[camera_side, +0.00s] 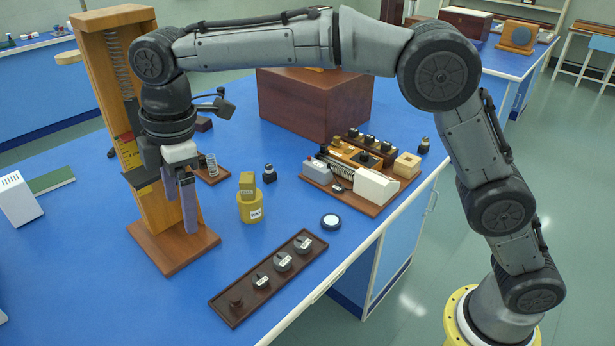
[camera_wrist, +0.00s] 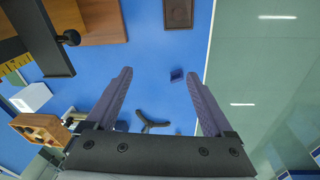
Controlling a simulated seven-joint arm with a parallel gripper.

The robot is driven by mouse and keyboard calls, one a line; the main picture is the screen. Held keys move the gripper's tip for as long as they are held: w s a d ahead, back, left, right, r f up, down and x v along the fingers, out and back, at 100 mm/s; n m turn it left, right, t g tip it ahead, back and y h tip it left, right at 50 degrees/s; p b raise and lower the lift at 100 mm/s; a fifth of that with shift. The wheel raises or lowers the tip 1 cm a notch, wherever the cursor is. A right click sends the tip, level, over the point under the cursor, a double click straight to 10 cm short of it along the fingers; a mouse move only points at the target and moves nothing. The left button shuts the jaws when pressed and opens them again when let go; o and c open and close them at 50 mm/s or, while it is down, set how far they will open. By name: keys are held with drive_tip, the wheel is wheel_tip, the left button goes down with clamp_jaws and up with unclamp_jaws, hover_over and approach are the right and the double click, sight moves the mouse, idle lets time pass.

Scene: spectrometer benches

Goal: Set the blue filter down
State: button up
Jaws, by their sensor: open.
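My gripper (camera_side: 182,205) points down in front of the wooden spring stand (camera_side: 172,237), with its two long fingers apart. In the wrist view my gripper (camera_wrist: 158,78) is open. A small dark blue square piece (camera_wrist: 177,75), which looks like the blue filter, shows between the fingertips, nearer the right one. Neither finger touches it in that view. Blue tabletop surrounds it, but I cannot tell its height above the table. I cannot make it out in the side view.
A dark tray of weights (camera_side: 221,308) lies near the table's front edge. A yellow cup (camera_side: 252,212), a round pale-topped disc (camera_side: 331,221) and an apparatus board (camera_side: 338,194) stand to the right. Blue tabletop (camera_side: 85,275) is clear at front left.

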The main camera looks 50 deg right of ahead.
drive_tip(key=s+d+r+m+t, duration=0.1)
drive_tip(key=s+d+r+m, duration=0.3)
drive_tip(key=d, duration=0.5)
drive_tip(key=s+d+r+m+t, duration=0.1)
drive_tip(key=s+d+r+m, duration=0.2)
drive_tip(key=s+d, duration=0.45)
drive_tip(key=s+d+f+m+t, duration=0.1)
drive_tip(key=s+d+f+m, duration=0.3)
drive_tip(key=s+d, duration=0.2)
drive_tip(key=s+d+f+m+t, duration=0.1)
drive_tip(key=s+d+f+m, duration=0.3)
drive_tip(key=s+d, duration=0.3)
drive_tip(key=s+m, duration=0.1)
drive_tip(key=s, duration=0.3)
drive_tip(key=shift+h, duration=0.4)
